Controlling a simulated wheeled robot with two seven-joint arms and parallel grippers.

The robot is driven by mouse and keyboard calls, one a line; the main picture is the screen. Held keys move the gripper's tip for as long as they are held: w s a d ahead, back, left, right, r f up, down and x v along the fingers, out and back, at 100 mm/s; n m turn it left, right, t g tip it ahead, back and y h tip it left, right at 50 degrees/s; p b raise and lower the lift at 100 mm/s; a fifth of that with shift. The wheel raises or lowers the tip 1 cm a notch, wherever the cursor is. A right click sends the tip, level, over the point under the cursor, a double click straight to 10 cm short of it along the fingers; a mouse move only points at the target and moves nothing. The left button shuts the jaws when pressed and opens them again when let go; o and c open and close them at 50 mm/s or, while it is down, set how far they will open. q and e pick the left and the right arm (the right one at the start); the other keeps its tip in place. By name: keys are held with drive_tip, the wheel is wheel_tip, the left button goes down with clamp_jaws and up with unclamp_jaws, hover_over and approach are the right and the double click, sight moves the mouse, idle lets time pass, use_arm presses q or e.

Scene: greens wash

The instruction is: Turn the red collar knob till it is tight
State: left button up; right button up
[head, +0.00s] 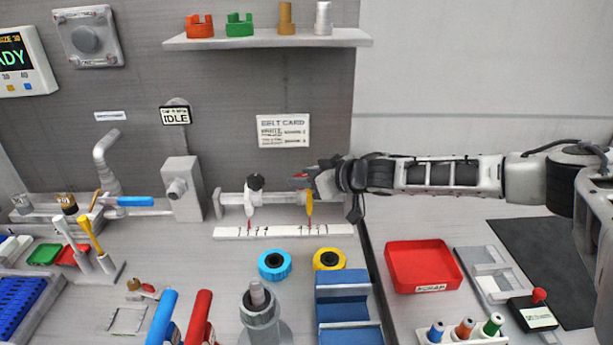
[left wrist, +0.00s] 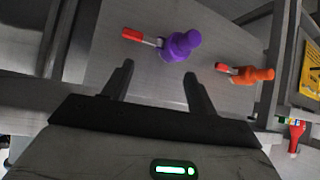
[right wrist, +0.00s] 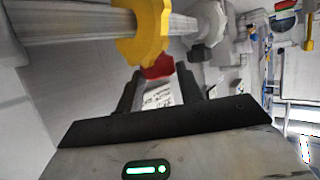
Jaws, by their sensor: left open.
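The red collar knob (head: 301,177) sits at the yellow collar (head: 309,204) on the grey horizontal rail. In the right wrist view the red knob (right wrist: 158,68) lies between my right fingertips, just below the yellow collar (right wrist: 150,30). My right gripper (right wrist: 158,78) is closed in on it, with its fingers closer together than the left ones. In the head view the right gripper (head: 317,178) partly covers the knob. A white collar (head: 250,207) with a black knob (head: 256,182) is further left on the rail. My left gripper (left wrist: 160,75) is open and empty, and shows only in its wrist view.
A marked scale strip (head: 283,231) runs below the rail. Blue (head: 274,265) and yellow (head: 329,260) rings lie in front. A red scrap tray (head: 425,288) is at the right. In the left wrist view, purple (left wrist: 178,45) and orange (left wrist: 252,75) pieces lie beyond the fingers.

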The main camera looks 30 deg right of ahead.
drive_tip(key=c, duration=0.4)
drive_tip(key=shift+w+r+n+y, duration=0.1)
drive_tip(key=shift+r+n+y, duration=0.05)
drive_tip(key=shift+n+y, duration=0.3)
drive_tip(key=shift+d+y, duration=0.1)
drive_tip(key=shift+y, duration=0.15)
drive_tip(key=shift+o, duration=0.2)
drive_tip(key=shift+w+d+n+g+y, duration=0.1)
drive_tip(key=shift+n+g+y, duration=0.65)
drive_tip(key=shift+n, duration=0.2)
drive_tip(key=shift+w+d+n+g+y, duration=0.1)
drive_tip(key=shift+n+g+y, duration=0.65)
drive_tip(key=shift+n, duration=0.15)
drive_tip(key=shift+d+f+n+g+y+b, duration=0.1)
drive_tip(key=shift+f+n+g+y+b, duration=0.15)
drive_tip(key=shift+n+g+y+b, duration=0.8)
drive_tip(key=shift+w+n+g, duration=0.1)
drive_tip(key=shift+n+g, duration=0.35)
drive_tip(key=shift+n, duration=0.1)
use_arm(q)
drive_tip(key=shift+w+d+f+b, duration=0.3)
drive_tip(key=shift+f, duration=0.25)
use_arm(e)
drive_tip(key=shift+r, duration=0.1)
